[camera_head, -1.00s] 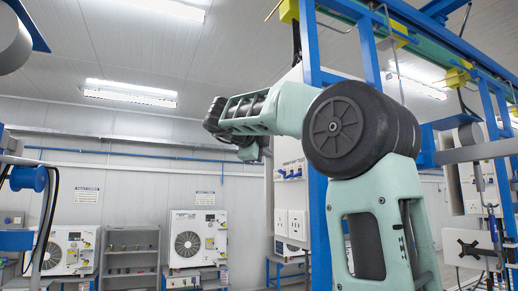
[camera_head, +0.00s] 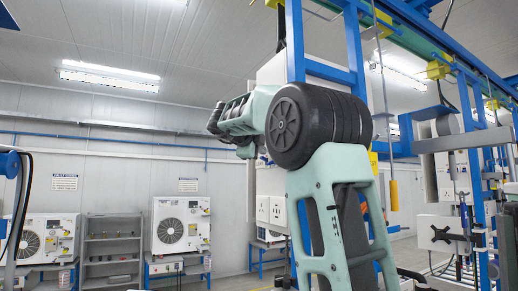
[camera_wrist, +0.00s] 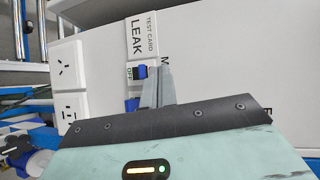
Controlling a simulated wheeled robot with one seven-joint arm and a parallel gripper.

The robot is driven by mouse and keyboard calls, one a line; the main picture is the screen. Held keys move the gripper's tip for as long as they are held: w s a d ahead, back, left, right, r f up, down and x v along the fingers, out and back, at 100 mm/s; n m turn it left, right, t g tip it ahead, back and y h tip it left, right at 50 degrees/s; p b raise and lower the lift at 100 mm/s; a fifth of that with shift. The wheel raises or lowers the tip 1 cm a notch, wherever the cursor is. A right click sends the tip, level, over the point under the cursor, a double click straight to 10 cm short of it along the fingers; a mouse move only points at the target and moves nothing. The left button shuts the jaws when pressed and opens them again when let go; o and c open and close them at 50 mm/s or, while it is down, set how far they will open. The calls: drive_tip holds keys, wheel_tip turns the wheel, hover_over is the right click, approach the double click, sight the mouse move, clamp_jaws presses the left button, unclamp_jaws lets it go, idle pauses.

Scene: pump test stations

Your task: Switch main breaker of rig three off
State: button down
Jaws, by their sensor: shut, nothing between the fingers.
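In the wrist view, a white panel (camera_wrist: 220,60) shows a small blue switch (camera_wrist: 141,72) beside a dark piece marked OFF. A second blue part (camera_wrist: 132,104) sits a little lower on the panel, partly behind my gripper. No rig number is readable, so I cannot tell which rig this is. My gripper (camera_wrist: 161,72) is shut and empty, its grey fingertips close beside the blue switch; I cannot tell whether they touch it. In the head view my arm hides most of the panel and my fingertips do not show.
A "LEAK TEST CARD" label (camera_wrist: 145,38) and white sockets (camera_wrist: 68,65) are on the panel side. In the head view, blue frame posts (camera_head: 295,45) stand close to my arm. Wall units with fans (camera_head: 180,226) and a grey shelf (camera_head: 112,250) stand at the back.

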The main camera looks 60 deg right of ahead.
drive_tip(key=shift+f+b, duration=0.7)
drive_tip(key=shift+f, duration=0.4)
drive_tip(key=shift+w+a+r, duration=0.1)
drive_tip(key=shift+r, duration=0.05)
drive_tip(key=w+a+r+p, duration=0.1)
drive_tip(key=w+a, duration=0.2)
drive_tip(key=a, duration=0.4)
drive_tip(key=shift+w+p, duration=0.35)
drive_tip(key=shift+p, duration=0.05)
idle(0.3)
